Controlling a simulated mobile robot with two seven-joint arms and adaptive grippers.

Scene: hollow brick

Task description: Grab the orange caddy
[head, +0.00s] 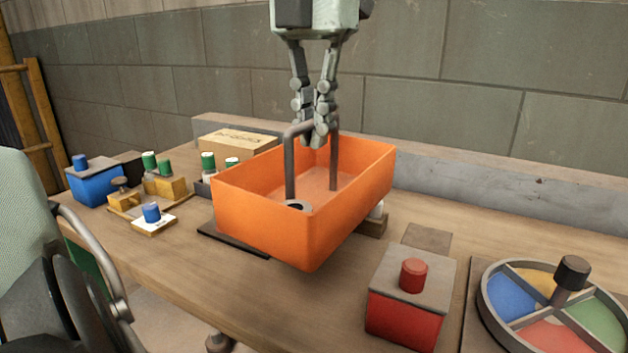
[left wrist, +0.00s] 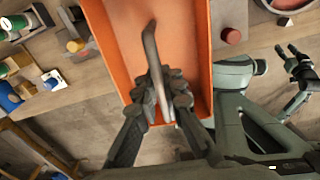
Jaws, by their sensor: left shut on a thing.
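The orange caddy (head: 280,225) is an open box with a grey bar handle (head: 289,165). It appears raised a little above the workbench, over a dark flat mat. My left gripper (head: 318,140) comes down from above and is shut on the handle's top bar. The left wrist view shows the gripper's fingers (left wrist: 165,95) around the handle (left wrist: 151,50), with the caddy (left wrist: 102,35) beyond. A grey ring-like part shows inside the caddy; the rest of its floor is partly hidden. My right gripper (left wrist: 290,55) is small at the right of the wrist view, its fingers apart and empty.
A red box with a red knob (head: 405,310) stands close to the caddy's front right. A round divided tray (head: 490,315) is farther right. A blue box (head: 95,185), small bottles and a cardboard box (head: 238,142) stand left and behind. A block wall closes the back.

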